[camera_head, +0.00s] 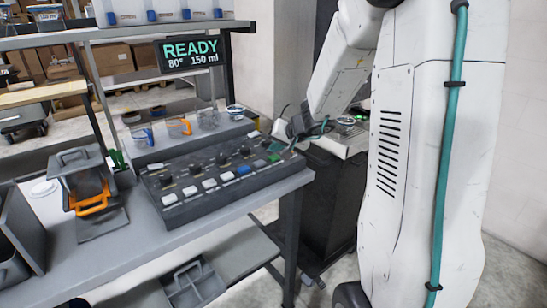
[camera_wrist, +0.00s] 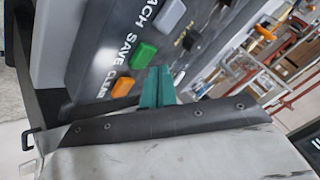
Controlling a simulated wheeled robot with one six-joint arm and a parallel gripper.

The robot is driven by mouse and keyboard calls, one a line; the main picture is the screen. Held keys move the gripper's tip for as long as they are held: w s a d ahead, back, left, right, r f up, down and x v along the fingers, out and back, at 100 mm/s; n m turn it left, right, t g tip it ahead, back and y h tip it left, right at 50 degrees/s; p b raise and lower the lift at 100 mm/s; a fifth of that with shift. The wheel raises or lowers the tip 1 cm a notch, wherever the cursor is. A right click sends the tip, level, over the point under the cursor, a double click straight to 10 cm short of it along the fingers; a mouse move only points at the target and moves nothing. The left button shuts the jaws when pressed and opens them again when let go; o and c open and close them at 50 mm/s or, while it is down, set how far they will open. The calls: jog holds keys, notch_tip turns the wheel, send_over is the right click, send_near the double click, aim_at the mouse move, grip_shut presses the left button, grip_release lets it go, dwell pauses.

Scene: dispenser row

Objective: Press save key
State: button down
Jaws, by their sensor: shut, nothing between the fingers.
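The save key is a green key (camera_wrist: 143,54) beside the printed word SAVE in the wrist view. In the head view a green key (camera_head: 273,158) shows near the right end of the dark control panel (camera_head: 176,212). An orange key (camera_wrist: 122,87) sits beside the word CLEAN, and a pale key (camera_wrist: 170,14) lies on the other side of the save key. My gripper (camera_wrist: 157,88) shows teal fingertips, shut and empty, close beside the green and orange keys. Contact with a key cannot be told. In the head view my gripper is at the panel's right end, its fingertips unclear.
A display (camera_head: 190,53) above the panel reads READY, 80°, 150 ml. Cups stand on a ledge behind the panel, with blue (camera_head: 143,136) and orange (camera_head: 180,127) handles. A grey container with an orange handle (camera_head: 92,205) stands left. The shelf edge before the panel is clear.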

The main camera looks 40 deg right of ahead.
aim_at(276, 158)
jog(key=shift+f, duration=0.1)
dwell(0.7)
jog(key=shift+f, duration=0.3)
jog(key=shift+f, duration=0.5)
dwell(0.7)
jog(key=shift+r, duration=0.9)
jog(key=shift+r, duration=2.5)
